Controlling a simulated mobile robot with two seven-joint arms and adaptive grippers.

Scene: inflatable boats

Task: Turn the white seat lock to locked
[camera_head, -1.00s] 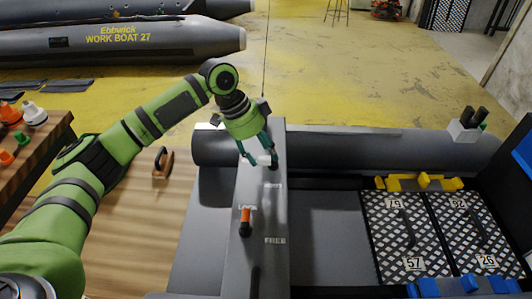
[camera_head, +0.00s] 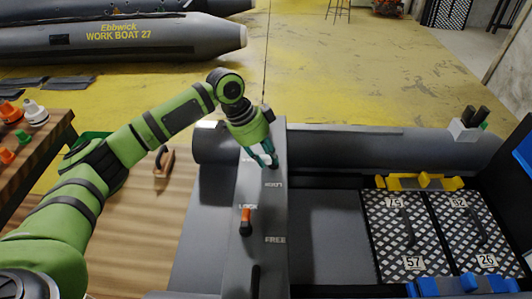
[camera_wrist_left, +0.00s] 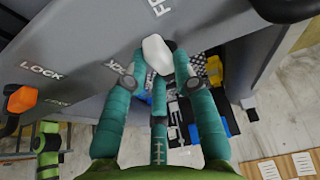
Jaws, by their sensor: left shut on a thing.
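I cannot tell which label the lock points to. My right gripper is not in view.
An orange lock (camera_head: 246,222) with LOCK and FREE labels stands nearer on the seat, also in the left wrist view (camera_wrist_left: 22,98). Mesh floor panels (camera_head: 408,235) lie to the right. A wooden table (camera_head: 35,150) with fittings stands at left.

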